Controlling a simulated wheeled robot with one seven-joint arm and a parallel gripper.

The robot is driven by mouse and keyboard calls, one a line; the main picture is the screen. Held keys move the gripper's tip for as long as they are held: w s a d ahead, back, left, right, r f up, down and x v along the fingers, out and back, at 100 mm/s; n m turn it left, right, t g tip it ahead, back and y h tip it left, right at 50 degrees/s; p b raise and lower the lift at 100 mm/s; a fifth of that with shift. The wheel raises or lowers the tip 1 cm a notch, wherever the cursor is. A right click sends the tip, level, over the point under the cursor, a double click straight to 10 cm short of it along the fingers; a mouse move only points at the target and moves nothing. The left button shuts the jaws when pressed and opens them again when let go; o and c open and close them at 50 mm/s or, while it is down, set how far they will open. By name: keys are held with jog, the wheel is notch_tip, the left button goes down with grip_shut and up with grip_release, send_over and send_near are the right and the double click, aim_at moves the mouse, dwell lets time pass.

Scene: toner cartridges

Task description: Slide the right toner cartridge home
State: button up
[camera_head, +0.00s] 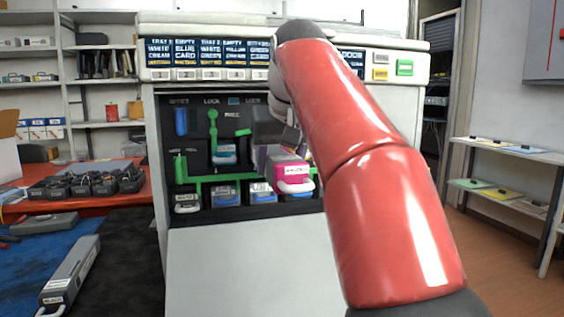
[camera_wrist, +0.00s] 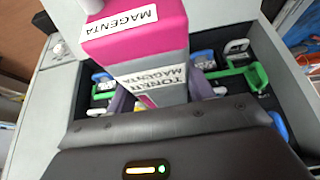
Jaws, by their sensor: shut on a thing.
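A magenta toner cartridge (camera_head: 290,173) with a white handle is in front of the lower right part of the machine's open bay. It shows large in the wrist view (camera_wrist: 140,45), with a "MAGENTA" label on its pink end and a "TONER MAGENTA" label on its side. My gripper (camera_head: 268,155) is shut on this cartridge; its purple-grey fingers (camera_wrist: 160,98) lie on either side of it. The far end of the cartridge is hidden, so I cannot tell how deep it sits. My red arm covers the right part of the bay.
The bay's bottom row holds several cartridges, including a white-handled one (camera_head: 187,202) and a blue-fronted one (camera_head: 227,196). Green bars (camera_head: 215,178) and a green lever (camera_head: 213,125) are above them. A grey cartridge (camera_head: 72,270) lies on the left table. A pale panel (camera_head: 245,265) fills the front.

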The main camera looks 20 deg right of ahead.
aim_at(287, 159)
jog(key=shift+w, duration=0.3)
jog(key=shift+f, duration=0.1)
dwell(0.3)
jog(key=o, duration=1.7)
jog(key=shift+s+b, duration=0.7)
jog(key=shift+s, duration=1.3)
